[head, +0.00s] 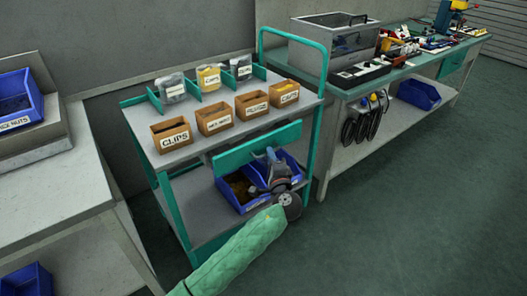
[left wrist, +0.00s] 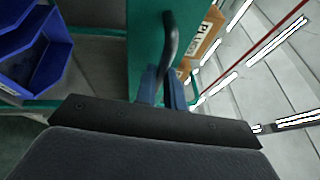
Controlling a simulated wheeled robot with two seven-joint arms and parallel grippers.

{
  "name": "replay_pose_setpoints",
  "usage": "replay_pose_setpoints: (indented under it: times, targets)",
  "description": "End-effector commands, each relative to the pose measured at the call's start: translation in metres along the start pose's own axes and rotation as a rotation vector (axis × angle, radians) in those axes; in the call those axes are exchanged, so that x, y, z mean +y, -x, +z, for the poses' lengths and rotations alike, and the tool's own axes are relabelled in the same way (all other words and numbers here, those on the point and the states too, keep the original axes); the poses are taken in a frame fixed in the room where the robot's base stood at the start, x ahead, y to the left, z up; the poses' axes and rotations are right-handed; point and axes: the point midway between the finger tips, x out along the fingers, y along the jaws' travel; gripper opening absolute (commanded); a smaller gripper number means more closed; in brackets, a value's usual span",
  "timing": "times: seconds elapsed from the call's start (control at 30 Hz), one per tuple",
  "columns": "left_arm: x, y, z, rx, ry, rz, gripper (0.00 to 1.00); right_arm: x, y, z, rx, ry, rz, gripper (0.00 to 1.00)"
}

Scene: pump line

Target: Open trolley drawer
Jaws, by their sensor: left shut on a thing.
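The green-framed trolley (head: 178,205) stands at the centre of the head view. Its green drawer front (head: 240,153) sits below the top shelf and seems to stand a little out from the trolley; how far is hard to tell. In the left wrist view the drawer front (left wrist: 143,40) is close up, with its black bar handle (left wrist: 171,38). My left gripper (head: 272,158) is at the drawer front, shut on the handle. Its blue fingers (left wrist: 162,88) show around the handle's lower part in the wrist view. My right gripper is not in view.
Several labelled bins, such as the clips bin (head: 171,136), stand on the trolley top. Blue bins (head: 238,192) lie on its lower shelf behind my gripper. A grey bench (head: 50,190) is at left, a workbench (head: 350,150) at right. The floor (head: 400,230) in front is clear.

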Motion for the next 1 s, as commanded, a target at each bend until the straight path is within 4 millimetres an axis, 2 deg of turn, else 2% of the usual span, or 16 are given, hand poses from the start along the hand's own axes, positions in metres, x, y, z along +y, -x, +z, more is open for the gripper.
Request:
replay_pose_setpoints:
  times: [0.03,0.2,0.5,0.73,1.0]
  targets:
    - [0.001,0.013,-0.006,0.002,0.004,0.005,0.0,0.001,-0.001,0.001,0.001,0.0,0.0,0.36]
    - [-0.008,0.055,-0.023,0.001,0.004,0.005,0.0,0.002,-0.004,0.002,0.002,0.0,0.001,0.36]
    - [-0.021,0.119,-0.049,0.0,0.002,0.005,0.0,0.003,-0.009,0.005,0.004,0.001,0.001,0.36]
    - [-0.028,0.15,-0.062,0.0,0.0,0.003,0.0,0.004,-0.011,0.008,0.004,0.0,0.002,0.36]
    - [-0.031,0.164,-0.068,0.0,-0.001,0.002,0.0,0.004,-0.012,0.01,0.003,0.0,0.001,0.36]
